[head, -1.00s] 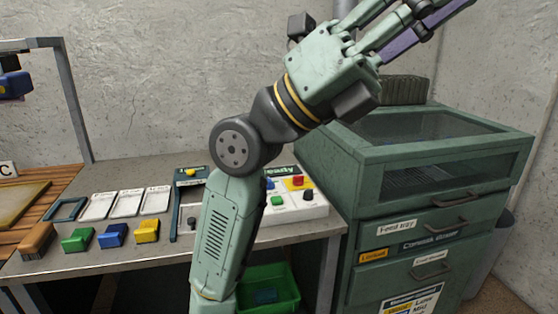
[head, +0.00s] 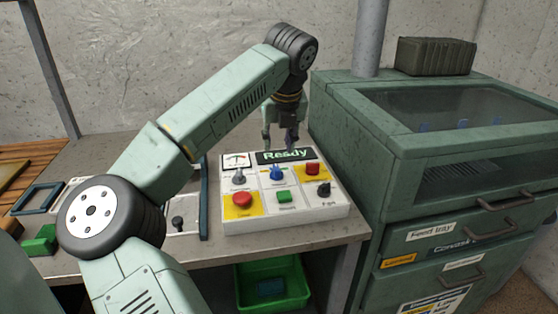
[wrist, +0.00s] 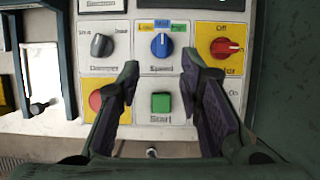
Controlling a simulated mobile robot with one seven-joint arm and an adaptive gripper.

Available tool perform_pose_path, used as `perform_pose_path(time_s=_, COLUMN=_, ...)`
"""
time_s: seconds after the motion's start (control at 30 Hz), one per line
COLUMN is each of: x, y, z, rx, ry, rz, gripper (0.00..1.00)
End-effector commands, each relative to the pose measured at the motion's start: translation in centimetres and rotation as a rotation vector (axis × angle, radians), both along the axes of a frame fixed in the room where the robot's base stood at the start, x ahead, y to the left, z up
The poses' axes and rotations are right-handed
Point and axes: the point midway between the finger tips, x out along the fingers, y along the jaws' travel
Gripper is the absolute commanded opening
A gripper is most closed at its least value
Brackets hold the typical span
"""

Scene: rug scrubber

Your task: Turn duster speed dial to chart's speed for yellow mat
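The speed dial (head: 277,174) is a blue knob on a white control box (head: 285,222) with a lit "Ready" display. In the wrist view the speed dial (wrist: 162,44) has a white mark pointing up, toward the middle, blue label of three. My gripper (head: 279,142) is above the back of the box. In the wrist view my gripper (wrist: 160,72) is open and empty, its fingertips apart on either side and just below the dial, not visibly touching it. A partly cut-off sheet (head: 428,302) on the green cabinet is unreadable; I cannot tell if it is the chart.
Around the dial are a grey damper knob (wrist: 102,45), a red on/off knob (wrist: 224,47), a red button (wrist: 96,100) and a green start button (wrist: 161,103). The green cabinet (head: 365,150) stands close on the right. A green bin (head: 270,305) is below the table.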

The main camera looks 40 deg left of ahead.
Motion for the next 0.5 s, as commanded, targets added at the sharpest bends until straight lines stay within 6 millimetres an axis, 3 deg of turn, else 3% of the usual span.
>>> perform_pose_path(time_s=0.5, x=2.3, y=2.3, z=-7.9, rx=-0.005, ry=-0.002, rz=-0.007, gripper=0.33)
